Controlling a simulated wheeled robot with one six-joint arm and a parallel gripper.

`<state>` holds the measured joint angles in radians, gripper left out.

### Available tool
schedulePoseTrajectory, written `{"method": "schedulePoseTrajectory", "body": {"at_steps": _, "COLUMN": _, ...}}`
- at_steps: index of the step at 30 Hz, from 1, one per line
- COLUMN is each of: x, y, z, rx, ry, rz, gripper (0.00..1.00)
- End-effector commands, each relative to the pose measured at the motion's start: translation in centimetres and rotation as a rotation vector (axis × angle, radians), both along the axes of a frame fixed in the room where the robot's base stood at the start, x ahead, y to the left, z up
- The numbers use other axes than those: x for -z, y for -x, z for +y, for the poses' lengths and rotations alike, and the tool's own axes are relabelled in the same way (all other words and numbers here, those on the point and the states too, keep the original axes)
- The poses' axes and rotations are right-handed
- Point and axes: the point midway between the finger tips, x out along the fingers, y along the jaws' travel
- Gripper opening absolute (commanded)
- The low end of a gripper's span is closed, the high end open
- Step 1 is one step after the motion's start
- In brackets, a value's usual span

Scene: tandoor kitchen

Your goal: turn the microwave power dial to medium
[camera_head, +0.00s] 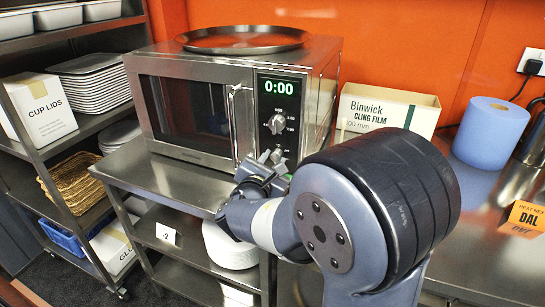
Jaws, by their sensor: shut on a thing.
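The steel microwave (190,62) stands on a steel bench, with its door shut and a green 0:00 on its display (280,86). Its control panel has an upper dial (277,123) in plain view, with small marks around it that are too small to read. My gripper (273,160) is at the lower part of the panel, below the upper dial. It is shut on the lower dial, which the fingers mostly hide. The dial's pointer and setting cannot be made out. My arm reaches in from the lower right.
A round steel tray (243,38) lies on top of the microwave. The door handle (233,125) stands out just left of the panel. A cling film box (388,108) and a blue paper roll (490,132) stand at right. A rack with cartons (38,108) stands at left.

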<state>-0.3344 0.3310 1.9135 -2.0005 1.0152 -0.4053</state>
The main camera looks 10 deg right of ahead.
Motion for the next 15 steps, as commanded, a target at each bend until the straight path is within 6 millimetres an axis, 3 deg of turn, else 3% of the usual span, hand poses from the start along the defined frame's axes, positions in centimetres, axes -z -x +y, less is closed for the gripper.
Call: {"method": "schedulePoseTrajectory", "body": {"at_steps": 15, "x": -0.09, "y": 0.03, "z": 0.0, "rx": 0.001, "ry": 0.298, "rz": 0.221, "gripper": 0.06}}
